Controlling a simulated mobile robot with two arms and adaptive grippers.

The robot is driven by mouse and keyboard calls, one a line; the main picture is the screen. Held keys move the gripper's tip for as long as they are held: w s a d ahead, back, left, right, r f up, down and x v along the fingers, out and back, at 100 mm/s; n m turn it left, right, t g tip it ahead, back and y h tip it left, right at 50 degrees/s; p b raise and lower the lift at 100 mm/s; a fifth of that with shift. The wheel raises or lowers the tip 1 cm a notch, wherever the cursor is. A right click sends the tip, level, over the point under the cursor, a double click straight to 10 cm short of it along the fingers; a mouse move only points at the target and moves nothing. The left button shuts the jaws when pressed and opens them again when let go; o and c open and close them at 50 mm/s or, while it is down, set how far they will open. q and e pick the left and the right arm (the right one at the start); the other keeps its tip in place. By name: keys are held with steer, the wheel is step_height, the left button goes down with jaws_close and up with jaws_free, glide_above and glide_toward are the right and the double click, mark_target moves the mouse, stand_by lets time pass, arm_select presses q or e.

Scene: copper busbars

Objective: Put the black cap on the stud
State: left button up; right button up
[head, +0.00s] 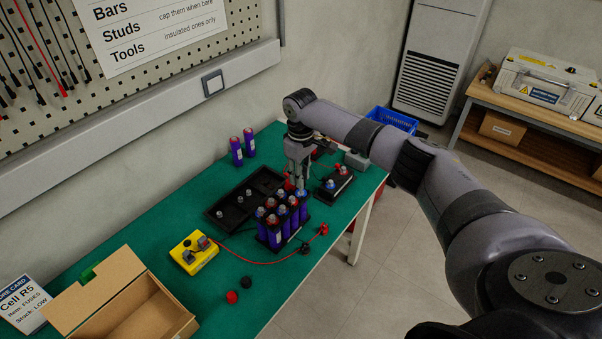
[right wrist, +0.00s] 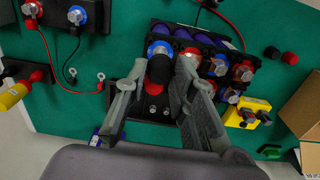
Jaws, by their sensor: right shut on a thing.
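The black cap (right wrist: 159,70) is between the two fingers of my right gripper (right wrist: 156,82) in the right wrist view, and the gripper is shut on it. In the head view my right gripper (head: 300,186) points down at the far end of the block of purple cells (head: 277,233). A stud with a blue ring (right wrist: 160,47) shows just above the cap in the wrist view, and red shows just below it. I cannot tell whether the cap touches a stud; the fingers hide part of the area. My left gripper is not in view.
A black tray (head: 230,212) with bare studs lies behind the cells. A yellow meter (head: 194,252) with a red lead, a loose black cap (head: 246,283) and red cap (head: 232,297), and a cardboard box (head: 135,310) are nearer. A black terminal block (head: 333,184) stands right.

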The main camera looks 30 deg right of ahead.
steer(key=shift+f, duration=0.15)
stand_by(0.3)
steer(key=shift+f+b, duration=0.35)
steer(key=shift+f, duration=1.15)
steer(key=shift+f, duration=0.25)
steer(key=o, duration=1)
step_height(320, 180, up, 6)
steer(key=p, duration=0.7)
steer(key=shift+r, duration=0.1)
